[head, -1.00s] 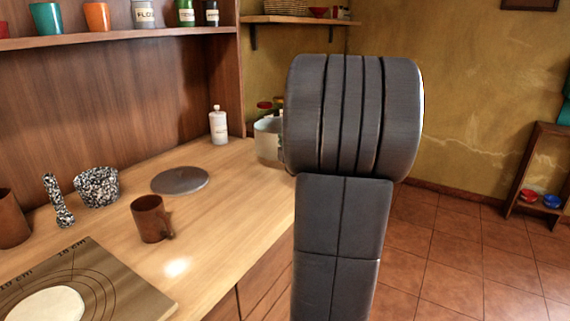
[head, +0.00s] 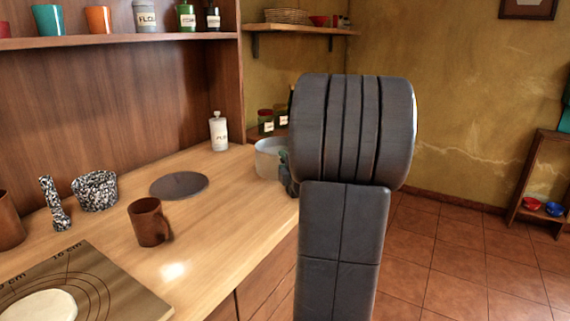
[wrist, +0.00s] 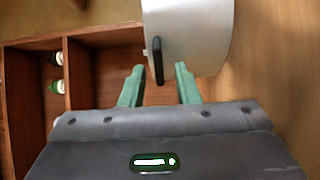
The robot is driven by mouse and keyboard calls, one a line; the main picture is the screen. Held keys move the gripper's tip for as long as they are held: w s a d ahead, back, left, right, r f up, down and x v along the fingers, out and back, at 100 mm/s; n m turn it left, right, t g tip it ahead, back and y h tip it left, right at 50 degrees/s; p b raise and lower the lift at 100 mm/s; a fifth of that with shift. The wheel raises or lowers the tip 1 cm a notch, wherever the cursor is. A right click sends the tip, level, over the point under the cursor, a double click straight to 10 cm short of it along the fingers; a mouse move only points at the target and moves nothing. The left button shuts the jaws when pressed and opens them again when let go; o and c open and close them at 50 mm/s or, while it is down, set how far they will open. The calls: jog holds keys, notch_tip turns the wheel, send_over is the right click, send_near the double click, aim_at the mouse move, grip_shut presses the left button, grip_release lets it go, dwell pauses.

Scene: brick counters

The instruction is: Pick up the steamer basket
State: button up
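A pale metal round vessel, which looks like the steamer basket (head: 268,160), is at the far right end of the counter in the head view. My arm hides its right side. In the wrist view the steamer basket (wrist: 195,35) fills the top middle, with a dark upright handle on its near side. My gripper (wrist: 160,68) is open. Its two green fingers stand on either side of the handle, with gaps showing on both sides. In the head view only a small part of my gripper (head: 286,172) shows, beside the vessel.
A brown mug (head: 149,222), a grey disc (head: 179,186), a white bottle (head: 218,132) and a speckled mortar (head: 96,190) stand on the wooden counter (head: 215,215). Jars (head: 265,122) are behind the vessel. The wrist view shows wooden shelving (wrist: 95,75) at left.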

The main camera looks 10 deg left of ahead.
jog(key=shift+r, duration=0.25)
jog(key=p+v, duration=0.2)
jog(key=v, duration=1)
jog(key=shift+f, duration=0.15)
jog(key=shift+a, duration=0.1)
jog(key=b+x, duration=0.2)
jog(key=x, duration=1)
jog(key=shift+w+r, duration=0.1)
jog(key=shift+r, duration=0.2)
jog(key=shift+r+p, duration=0.2)
jog(key=shift+p, duration=0.1)
